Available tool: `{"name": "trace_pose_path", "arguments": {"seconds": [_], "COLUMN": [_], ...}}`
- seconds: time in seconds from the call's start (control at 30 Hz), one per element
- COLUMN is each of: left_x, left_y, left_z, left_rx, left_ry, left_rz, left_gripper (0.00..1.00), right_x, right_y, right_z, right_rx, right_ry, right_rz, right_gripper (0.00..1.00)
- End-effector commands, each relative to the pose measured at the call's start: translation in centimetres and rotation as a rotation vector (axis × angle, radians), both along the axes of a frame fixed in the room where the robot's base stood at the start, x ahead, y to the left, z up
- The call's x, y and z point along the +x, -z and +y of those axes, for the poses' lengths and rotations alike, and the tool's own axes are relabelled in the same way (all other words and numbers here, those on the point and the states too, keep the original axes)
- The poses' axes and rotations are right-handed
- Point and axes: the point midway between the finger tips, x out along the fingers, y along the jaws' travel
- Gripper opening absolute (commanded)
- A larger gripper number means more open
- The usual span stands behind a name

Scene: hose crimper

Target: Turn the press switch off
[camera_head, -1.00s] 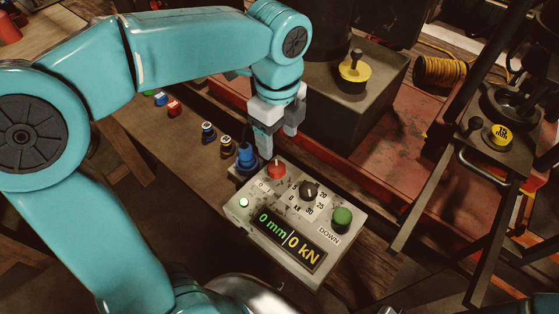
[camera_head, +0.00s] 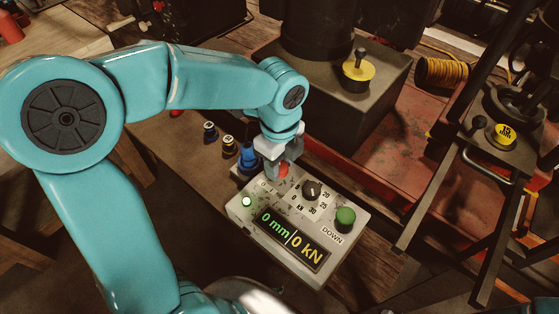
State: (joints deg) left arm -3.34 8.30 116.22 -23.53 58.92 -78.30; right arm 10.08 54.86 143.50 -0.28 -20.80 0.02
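The press control box (camera_head: 300,232) is a worn pale box with a lit display (camera_head: 290,240) reading "0 mm|0 kN". My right gripper is not in view.
A blue fitting (camera_head: 247,157) stands just behind the box's left corner. Small dark pieces (camera_head: 210,131) with pale tops stand on the bench farther left.

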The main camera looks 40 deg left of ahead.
Motion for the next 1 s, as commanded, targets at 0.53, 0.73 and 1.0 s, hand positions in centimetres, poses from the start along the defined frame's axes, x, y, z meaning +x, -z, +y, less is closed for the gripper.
{"name": "trace_pose_path", "arguments": {"seconds": [0.53, 0.73, 1.0], "left_x": [0.04, 0.07, 0.08], "left_y": [-0.15, -0.17, -0.2], "left_z": [0.04, 0.04, 0.05], "left_rx": [0.001, 0.001, 0.0], "left_ry": [-0.134, -0.303, -0.56], "left_rz": [-0.002, -0.004, -0.005], "left_gripper": [0.09, 0.09, 0.09], "right_x": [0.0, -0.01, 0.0], "right_y": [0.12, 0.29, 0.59], "right_z": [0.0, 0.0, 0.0], "right_rx": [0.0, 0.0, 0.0], "right_ry": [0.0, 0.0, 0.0], "right_rz": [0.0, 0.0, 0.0], "right_gripper": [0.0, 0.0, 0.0]}}
